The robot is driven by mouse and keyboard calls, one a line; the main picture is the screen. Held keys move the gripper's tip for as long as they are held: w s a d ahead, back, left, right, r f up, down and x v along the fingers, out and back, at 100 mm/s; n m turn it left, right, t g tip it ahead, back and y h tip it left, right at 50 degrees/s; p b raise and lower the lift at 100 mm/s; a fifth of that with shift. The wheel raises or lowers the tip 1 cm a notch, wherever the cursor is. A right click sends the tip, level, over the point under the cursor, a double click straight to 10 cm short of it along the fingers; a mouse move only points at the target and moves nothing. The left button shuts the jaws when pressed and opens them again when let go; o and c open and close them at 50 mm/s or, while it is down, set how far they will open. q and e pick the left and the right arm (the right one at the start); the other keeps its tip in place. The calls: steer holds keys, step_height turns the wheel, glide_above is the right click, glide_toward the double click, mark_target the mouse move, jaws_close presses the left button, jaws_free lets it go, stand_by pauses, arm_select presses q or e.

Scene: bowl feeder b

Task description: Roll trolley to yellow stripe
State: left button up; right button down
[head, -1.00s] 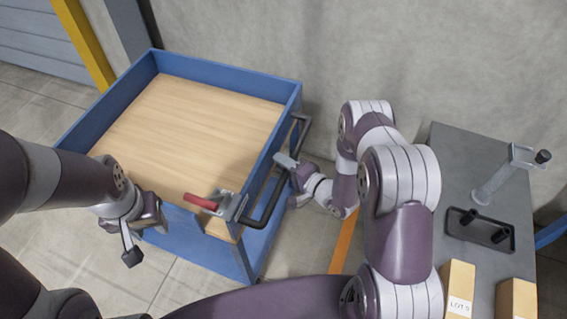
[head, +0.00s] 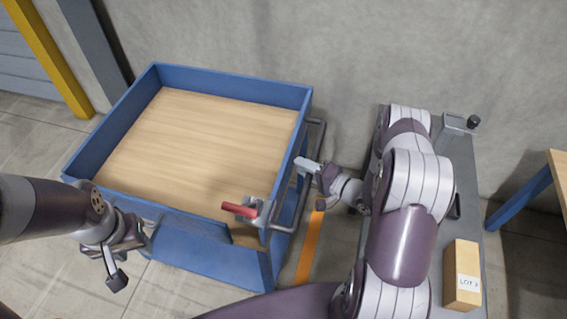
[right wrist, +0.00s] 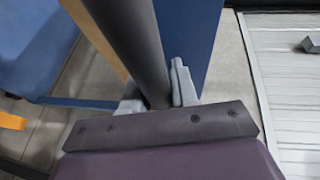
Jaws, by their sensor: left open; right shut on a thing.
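The trolley is a blue-walled box with a pale wooden deck (head: 205,145). A dark bar handle (head: 298,195) runs along its right side, and a red lever (head: 239,210) sits at its near right corner. My right gripper (head: 307,168) is shut on the handle; the right wrist view shows the dark bar (right wrist: 130,40) between its fingers (right wrist: 157,97). My left gripper (head: 130,264) is open and empty, in front of the trolley's near left side. An orange-yellow floor stripe (head: 309,250) lies just right of the trolley, partly hidden by my right arm.
A grey bench (head: 465,190) stands right of the stripe, partly behind my right arm, with a cardboard box (head: 461,275) on it. A wooden-topped table with a blue leg (head: 519,195) is at the far right. A concrete wall (head: 350,50) closes the back.

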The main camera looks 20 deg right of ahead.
steer(key=s+d, duration=0.5)
steer(key=d, duration=0.2)
steer(key=c, duration=1)
jaws_free()
steer(key=shift+d, duration=0.1)
steer(key=shift+o, duration=0.2)
